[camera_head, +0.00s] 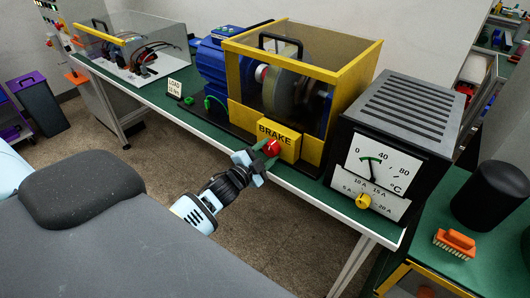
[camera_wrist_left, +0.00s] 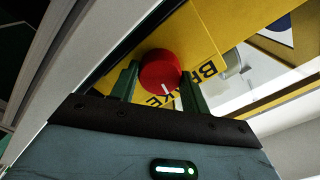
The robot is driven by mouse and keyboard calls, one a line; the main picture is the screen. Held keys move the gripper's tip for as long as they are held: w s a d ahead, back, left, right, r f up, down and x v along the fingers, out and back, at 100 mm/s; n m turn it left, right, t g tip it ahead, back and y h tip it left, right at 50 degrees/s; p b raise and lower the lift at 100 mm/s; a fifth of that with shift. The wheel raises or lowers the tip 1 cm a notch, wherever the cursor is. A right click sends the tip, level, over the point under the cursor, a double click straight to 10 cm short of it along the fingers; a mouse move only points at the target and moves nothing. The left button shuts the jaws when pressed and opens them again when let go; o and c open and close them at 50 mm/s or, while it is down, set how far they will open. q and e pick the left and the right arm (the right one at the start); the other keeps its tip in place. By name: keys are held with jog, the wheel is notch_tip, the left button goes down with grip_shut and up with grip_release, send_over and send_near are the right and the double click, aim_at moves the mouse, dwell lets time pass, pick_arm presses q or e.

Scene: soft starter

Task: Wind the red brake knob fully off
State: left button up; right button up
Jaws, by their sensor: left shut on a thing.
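The red brake knob (camera_head: 271,148) sits on the front of the yellow box marked BRAKE (camera_head: 284,140), at the bench's front edge. In the left wrist view the knob (camera_wrist_left: 160,72) shows a white pointer line on its face, aimed toward the gripper's palm. My left gripper (camera_head: 265,152) reaches it from the front and is shut on the knob, with one green finger on each side. The fingers also show in the left wrist view (camera_wrist_left: 158,85). The knob's back is hidden. My right gripper is in neither view.
A grey meter with a °C dial (camera_head: 388,160) stands close on the right. A LOAD card (camera_head: 174,88) stands left. The floor in front of the bench is clear.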

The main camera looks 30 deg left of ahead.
pick_arm(q)
jog(key=shift+n, duration=1.3)
jog(key=o, duration=1)
jog(key=shift+s, duration=0.1)
jog(key=s, duration=0.7)
jog(key=shift+s+a, duration=0.35)
